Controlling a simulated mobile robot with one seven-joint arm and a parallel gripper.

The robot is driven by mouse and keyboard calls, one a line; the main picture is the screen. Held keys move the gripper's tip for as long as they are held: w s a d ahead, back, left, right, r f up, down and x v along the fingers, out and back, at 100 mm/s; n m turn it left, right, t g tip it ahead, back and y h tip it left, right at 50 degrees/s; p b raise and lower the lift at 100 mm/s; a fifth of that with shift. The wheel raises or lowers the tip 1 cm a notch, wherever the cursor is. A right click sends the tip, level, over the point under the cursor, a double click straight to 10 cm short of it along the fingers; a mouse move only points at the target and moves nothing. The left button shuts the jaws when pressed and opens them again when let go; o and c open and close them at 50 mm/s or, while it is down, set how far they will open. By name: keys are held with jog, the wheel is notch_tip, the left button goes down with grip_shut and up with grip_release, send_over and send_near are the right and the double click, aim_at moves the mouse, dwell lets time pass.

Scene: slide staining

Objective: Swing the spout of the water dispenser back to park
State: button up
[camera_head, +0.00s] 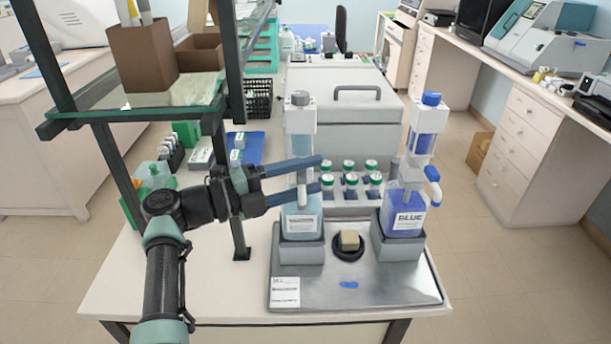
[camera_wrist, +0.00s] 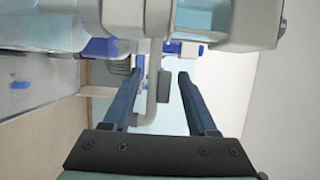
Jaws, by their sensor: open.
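The water dispenser (camera_head: 301,220) is the left bottle on the metal tray, with pale blue liquid, a white pump head and a grey cap. Its label is too small to read. Its pale spout (camera_head: 302,192) shows at the front of the bottle, partly hidden by my fingers. My gripper (camera_head: 321,174) reaches in from the left, its two blue fingers open, one above the other. In the wrist view the grey bent spout (camera_wrist: 153,100) lies between the open fingers (camera_wrist: 150,76), with gaps visible on both sides.
A second dispenser labelled BLUE (camera_head: 403,218) stands to the right, its spout pointing right. A small beige block on a black round base (camera_head: 348,243) sits between them. Several green-capped bottles (camera_head: 350,180) stand behind.

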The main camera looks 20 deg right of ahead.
jog(key=s+a+b, duration=0.1)
jog(key=a+b, duration=0.3)
jog(key=a, duration=0.9)
jog(key=shift+s, duration=0.25)
jog(key=shift+d, duration=0.1)
